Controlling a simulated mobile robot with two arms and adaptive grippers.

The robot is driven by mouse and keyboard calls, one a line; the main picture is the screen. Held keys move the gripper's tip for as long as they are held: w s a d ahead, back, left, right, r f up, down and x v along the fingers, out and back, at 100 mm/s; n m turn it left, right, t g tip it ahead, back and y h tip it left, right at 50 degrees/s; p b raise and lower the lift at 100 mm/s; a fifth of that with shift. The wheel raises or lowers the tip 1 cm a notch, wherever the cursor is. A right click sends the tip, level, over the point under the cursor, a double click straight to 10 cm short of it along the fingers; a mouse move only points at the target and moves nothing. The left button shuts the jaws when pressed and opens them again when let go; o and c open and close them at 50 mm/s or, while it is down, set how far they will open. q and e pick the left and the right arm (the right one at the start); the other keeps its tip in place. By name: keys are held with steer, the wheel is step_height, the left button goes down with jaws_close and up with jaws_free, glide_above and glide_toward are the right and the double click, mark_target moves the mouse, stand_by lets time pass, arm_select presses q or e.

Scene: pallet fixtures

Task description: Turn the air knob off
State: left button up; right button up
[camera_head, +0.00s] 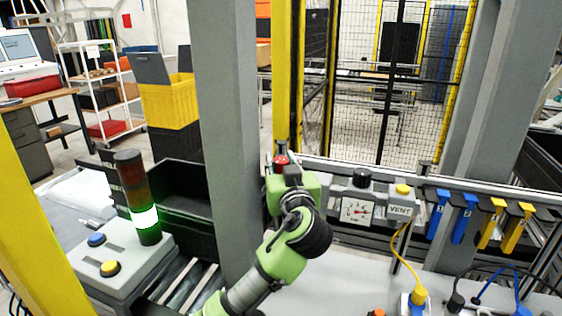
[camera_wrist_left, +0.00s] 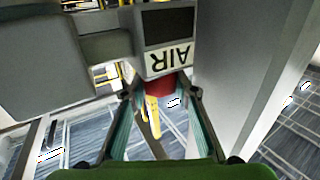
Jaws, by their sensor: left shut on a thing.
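In the left wrist view, a white box with an upside-down AIR label (camera_wrist_left: 170,57) shows close ahead. A red knob (camera_wrist_left: 158,86) sticks out from it beside the label. My left gripper (camera_wrist_left: 161,96) has one finger on each side of the red knob and is shut on it. My right gripper is not in view.
Right of my wrist stand a gauge box (camera_head: 357,211) with a black knob and a VENT box (camera_head: 401,211) with a yellow knob. Blue and yellow hooks (camera_head: 464,217) follow along the rail. A grey post (camera_head: 232,130) rises close left of my wrist. A lit signal tower (camera_head: 137,195) stands farther left.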

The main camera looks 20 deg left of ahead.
arm_select(q)
steer(key=shift+h, duration=0.3)
steer(key=shift+a+m+t+h, duration=0.1)
steer(key=shift+m+t+h, duration=0.4)
steer(key=shift+m+h, duration=0.8)
steer(key=shift+h, duration=0.3)
steer(key=m+t+h+p, duration=0.1)
steer(key=m+h, duration=0.1)
steer(key=h, duration=0.1)
steer(key=shift+r, duration=0.15)
steer(key=shift+m+h+p, duration=0.6)
steer(key=shift+h+p, duration=0.05)
steer(key=shift+h, duration=0.35)
steer(key=o, duration=1.1)
